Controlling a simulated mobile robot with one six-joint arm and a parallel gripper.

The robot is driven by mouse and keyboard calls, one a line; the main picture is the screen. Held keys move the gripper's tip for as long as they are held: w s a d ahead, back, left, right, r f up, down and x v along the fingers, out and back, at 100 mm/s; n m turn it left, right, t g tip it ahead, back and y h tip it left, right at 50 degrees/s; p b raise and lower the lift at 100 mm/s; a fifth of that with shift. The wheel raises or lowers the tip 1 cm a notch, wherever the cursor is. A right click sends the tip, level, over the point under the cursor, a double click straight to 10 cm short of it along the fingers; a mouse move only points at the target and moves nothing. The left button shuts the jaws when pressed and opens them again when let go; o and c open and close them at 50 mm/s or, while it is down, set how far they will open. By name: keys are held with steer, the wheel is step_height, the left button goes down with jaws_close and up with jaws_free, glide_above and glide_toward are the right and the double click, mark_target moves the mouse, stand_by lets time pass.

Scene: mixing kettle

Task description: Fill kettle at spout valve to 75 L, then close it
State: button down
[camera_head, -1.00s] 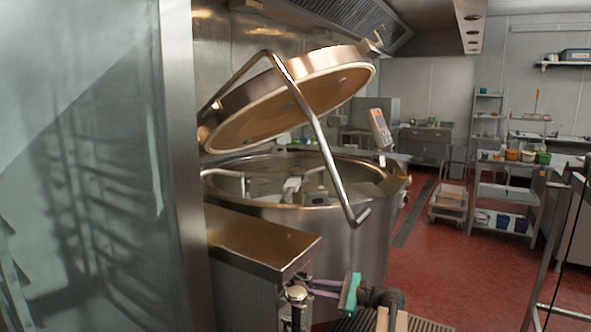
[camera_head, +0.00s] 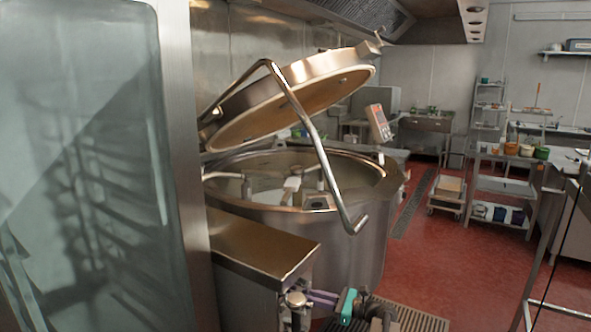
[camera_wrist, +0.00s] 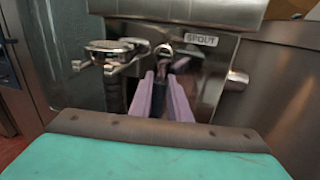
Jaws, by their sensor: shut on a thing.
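The large steel kettle (camera_head: 350,255) stands in the middle of the head view with its lid (camera_head: 290,95) tilted up. Mixer arms (camera_head: 292,184) show inside; I cannot tell the water level. In the wrist view the SPOUT label (camera_wrist: 200,39) sits on the steel column. Below and left of it is the spout valve's chrome-topped dark lever (camera_wrist: 163,52). My gripper's purple fingers (camera_wrist: 172,100) are shut around that lever, hiding its lower part. In the head view my gripper (camera_head: 314,296) reaches the column's front, low in the picture.
A second chrome fitting (camera_wrist: 112,50) is left of the lever. A red display (camera_head: 378,122) stands behind the kettle; its reading is too small. A floor grate (camera_head: 415,320) lies in front. A glass-door cabinet (camera_head: 80,170) fills the left.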

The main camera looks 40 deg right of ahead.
steer(key=c, duration=1.7)
jaws_free()
steer(key=shift+s+a+f, duration=0.1)
steer(key=shift+s+a, duration=0.1)
steer(key=shift+a, duration=0.15)
steer(key=shift+o, duration=0.6)
steer(key=shift+w+d, duration=0.1)
steer(key=p+v, duration=0.1)
steer(key=v, duration=0.6)
